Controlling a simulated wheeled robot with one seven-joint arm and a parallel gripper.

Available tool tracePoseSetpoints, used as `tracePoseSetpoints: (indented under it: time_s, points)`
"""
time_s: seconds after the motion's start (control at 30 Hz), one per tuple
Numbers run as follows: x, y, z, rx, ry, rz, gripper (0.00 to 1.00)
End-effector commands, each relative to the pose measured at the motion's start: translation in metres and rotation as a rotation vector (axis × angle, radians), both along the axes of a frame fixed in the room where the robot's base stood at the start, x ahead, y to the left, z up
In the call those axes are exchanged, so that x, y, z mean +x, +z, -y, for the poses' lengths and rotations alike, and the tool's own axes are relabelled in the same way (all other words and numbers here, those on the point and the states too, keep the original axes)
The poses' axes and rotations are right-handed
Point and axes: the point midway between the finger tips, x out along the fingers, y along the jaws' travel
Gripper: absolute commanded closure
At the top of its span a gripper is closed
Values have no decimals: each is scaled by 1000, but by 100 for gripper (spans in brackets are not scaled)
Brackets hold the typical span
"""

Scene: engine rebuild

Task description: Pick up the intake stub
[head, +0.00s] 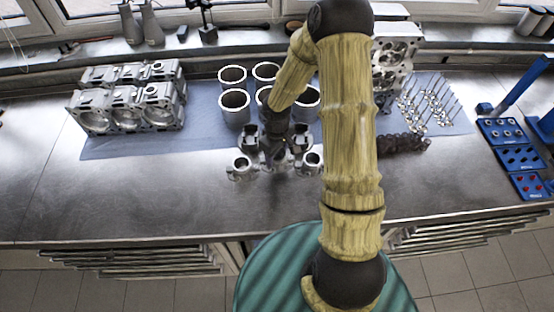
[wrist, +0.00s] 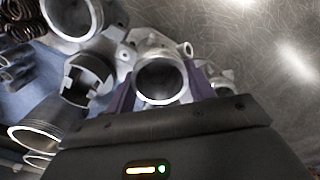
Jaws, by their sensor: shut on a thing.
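The intake stub (wrist: 158,60) is a grey metal piece with a round open mouth, in the middle of the wrist view between two purple-dark fingers. My gripper (head: 277,154) is shut on it, low over the bench; in the head view the gripper largely hides it. I cannot tell whether the stub still touches the bench. Similar metal pieces with round mouths stand close by, one to the left (head: 241,168) and one to the right (head: 312,161). In the wrist view a slotted round piece (wrist: 88,78) lies close left of the held stub.
Cylinder liners (head: 234,106) stand just behind my gripper on a blue mat (head: 200,134). An engine block (head: 125,112) is at left, a metal head (head: 390,62) and several valves (head: 430,104) at right, blue racks (head: 520,158) far right. The front bench (head: 140,200) is clear.

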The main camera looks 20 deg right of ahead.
Motion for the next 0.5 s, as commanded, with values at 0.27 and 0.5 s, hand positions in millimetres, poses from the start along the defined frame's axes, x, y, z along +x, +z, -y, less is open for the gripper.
tracePoseSetpoints:
  time_s: [0.27,0.5]
  points:
    - [1,48,0,0,-1,4,79]
    - [0,58,0,0,1,0,79]
